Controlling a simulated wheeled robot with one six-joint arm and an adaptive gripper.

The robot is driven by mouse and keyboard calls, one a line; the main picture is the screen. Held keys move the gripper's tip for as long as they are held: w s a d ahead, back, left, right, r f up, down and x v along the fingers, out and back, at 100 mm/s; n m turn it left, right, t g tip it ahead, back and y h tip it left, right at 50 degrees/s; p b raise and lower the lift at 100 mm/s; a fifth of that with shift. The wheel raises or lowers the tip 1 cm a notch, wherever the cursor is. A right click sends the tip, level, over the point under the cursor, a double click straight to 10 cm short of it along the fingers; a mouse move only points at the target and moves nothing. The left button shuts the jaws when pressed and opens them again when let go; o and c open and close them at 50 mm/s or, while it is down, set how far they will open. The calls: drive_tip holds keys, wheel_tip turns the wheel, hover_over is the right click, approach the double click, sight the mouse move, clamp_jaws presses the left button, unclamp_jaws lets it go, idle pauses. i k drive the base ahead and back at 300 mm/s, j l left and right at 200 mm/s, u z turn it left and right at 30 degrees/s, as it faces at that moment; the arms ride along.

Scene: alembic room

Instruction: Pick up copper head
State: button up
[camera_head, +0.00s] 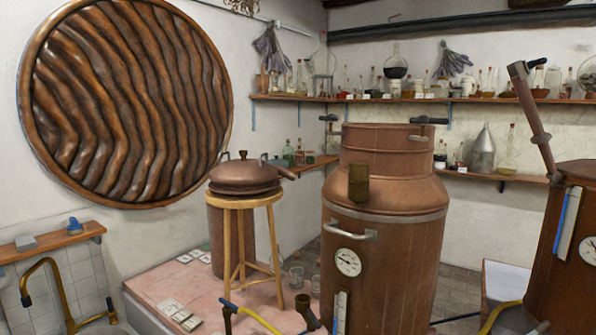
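A domed copper head (246,175) with a small knob on top rests on a tall wooden stool (240,202) left of centre. Its short spout points right, toward the big copper pot. A wider copper rim shows under the dome. My gripper is not in view, and nothing is seen touching the copper head.
A large copper pot (385,250) with a gauge stands close on the right of the stool. Another copper vessel (570,255) with an angled pipe is at the right edge. A pink platform (215,300) holds tiles, jars and a copper cylinder. Shelves (420,99) of glassware line the walls.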

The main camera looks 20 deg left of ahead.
sight(244, 177)
drive_tip(key=u, duration=0.35)
drive_tip(key=i+j+u, duration=0.1)
drive_tip(key=u, duration=0.35)
drive_tip(key=i+j+u, duration=0.15)
drive_tip(key=u, duration=0.3)
drive_tip(key=i+j+u, duration=0.15)
drive_tip(key=u, duration=0.25)
drive_tip(key=i+j, duration=0.1)
drive_tip(key=i, duration=0.25)
drive_tip(key=i+j, duration=0.1)
drive_tip(key=i, duration=0.25)
